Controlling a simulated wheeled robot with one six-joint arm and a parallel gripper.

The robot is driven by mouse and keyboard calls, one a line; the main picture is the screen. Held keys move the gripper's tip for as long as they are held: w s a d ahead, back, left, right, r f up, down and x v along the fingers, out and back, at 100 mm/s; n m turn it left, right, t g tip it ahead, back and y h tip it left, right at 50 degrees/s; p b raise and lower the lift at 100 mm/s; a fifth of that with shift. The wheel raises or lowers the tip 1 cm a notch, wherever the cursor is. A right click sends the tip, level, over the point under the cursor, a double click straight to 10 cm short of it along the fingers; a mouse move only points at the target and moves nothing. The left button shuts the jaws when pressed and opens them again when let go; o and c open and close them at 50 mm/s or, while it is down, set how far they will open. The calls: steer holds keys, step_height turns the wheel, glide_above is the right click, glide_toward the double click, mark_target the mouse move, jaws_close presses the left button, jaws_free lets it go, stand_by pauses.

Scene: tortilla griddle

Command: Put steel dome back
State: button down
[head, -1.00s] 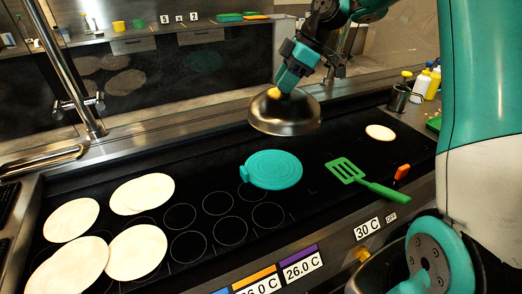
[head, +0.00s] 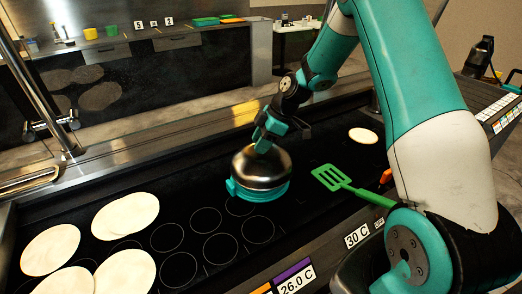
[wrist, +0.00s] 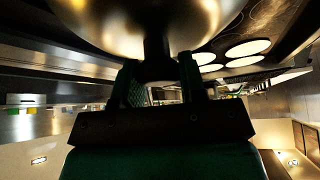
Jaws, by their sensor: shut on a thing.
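The steel dome (head: 262,168) is over the round teal holder (head: 258,194) on the griddle, upright, with the teal rim showing around its lower edge. I cannot tell whether it rests fully on the holder. My gripper (head: 264,143) is shut on the dome's knob from above. In the wrist view the dome (wrist: 145,25) fills the top of the picture, and my gripper (wrist: 158,75) has its two fingers around the dark knob stem. The knob is mostly hidden in the head view.
Several tortillas (head: 125,214) lie on the griddle's left part, and one small tortilla (head: 363,136) lies at the far right. A green spatula (head: 350,185) lies right of the holder. Empty marked circles (head: 205,221) are in front. A metal rail runs along the back.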

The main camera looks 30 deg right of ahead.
steer(key=shift+f+p, duration=0.35)
steer(key=shift+f, duration=1.6)
steer(key=c, duration=0.7)
jaws_free()
steer(key=shift+f, duration=0.1)
steer(key=a+b+v, duration=0.1)
steer(key=b+v, duration=0.2)
steer(key=v, duration=0.9)
steer(key=s+a+r+m+g, duration=0.1)
steer(key=s+a+r, duration=0.3)
steer(key=s+a, duration=0.3)
steer(key=s+a+r+m+g, duration=0.15)
steer(key=s+a+r, duration=0.25)
steer(key=a, duration=0.6)
steer(key=s+a+m, duration=0.2)
steer(key=s+a, duration=0.1)
steer(key=s, duration=0.5)
steer(key=s+a+m+h, duration=0.1)
steer(key=s+a+m, duration=0.1)
steer(key=s, duration=0.6)
steer(key=shift+s+a+r, duration=0.15)
steer(key=shift+a+r, duration=0.3)
steer(key=shift+a, duration=0.1)
